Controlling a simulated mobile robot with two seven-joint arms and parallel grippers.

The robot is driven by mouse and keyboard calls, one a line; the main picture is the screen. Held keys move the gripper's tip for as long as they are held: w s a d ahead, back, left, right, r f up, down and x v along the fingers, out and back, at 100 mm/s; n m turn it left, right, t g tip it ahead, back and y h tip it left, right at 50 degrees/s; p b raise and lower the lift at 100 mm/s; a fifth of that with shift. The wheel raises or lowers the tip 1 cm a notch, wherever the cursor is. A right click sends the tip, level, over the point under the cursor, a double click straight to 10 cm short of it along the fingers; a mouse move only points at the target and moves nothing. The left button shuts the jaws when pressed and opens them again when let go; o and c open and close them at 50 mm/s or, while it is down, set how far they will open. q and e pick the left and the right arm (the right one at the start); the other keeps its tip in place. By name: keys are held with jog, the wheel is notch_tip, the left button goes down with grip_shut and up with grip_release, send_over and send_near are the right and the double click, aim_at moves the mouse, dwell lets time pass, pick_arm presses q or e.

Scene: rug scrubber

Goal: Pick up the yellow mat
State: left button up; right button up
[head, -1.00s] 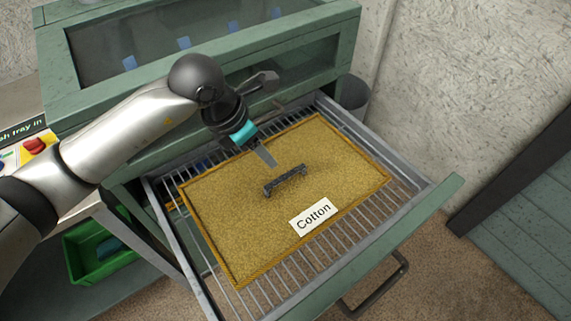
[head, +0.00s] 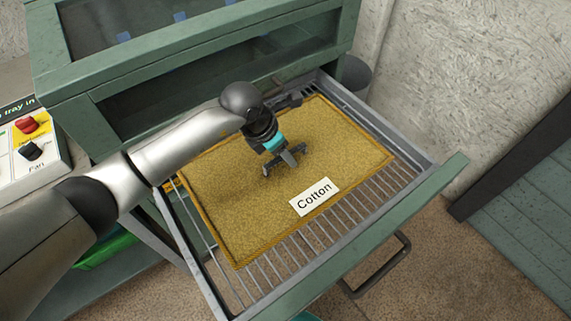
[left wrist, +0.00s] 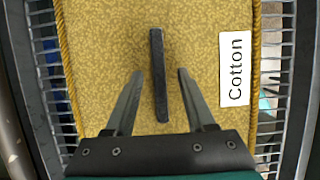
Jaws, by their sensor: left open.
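The yellow mat (head: 230,210) lies flat on the wire rack of the pulled-out drawer. It has a braided edge, a white "Cotton" label (head: 314,197) and a dark bar handle (head: 300,150) near its middle. In the left wrist view, the mat (left wrist: 200,50) fills most of the picture and the handle (left wrist: 158,75) runs lengthwise. My left gripper (head: 286,161) is low over the handle; in the left wrist view its open fingers (left wrist: 160,73) stand on either side of the handle's near part. I cannot tell whether they touch it. My right gripper is not in view.
The drawer's wire rack (head: 370,190) and green front (head: 400,220) surround the mat. The green cabinet (head: 200,70) rises behind it. A control panel (head: 30,145) with red and black knobs is at the left. A grey bin (head: 355,78) stands beyond the drawer.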

pick_arm(q)
jog(key=shift+x, duration=0.9)
jog(key=shift+f, duration=0.15)
grip_shut()
dwell(1.0)
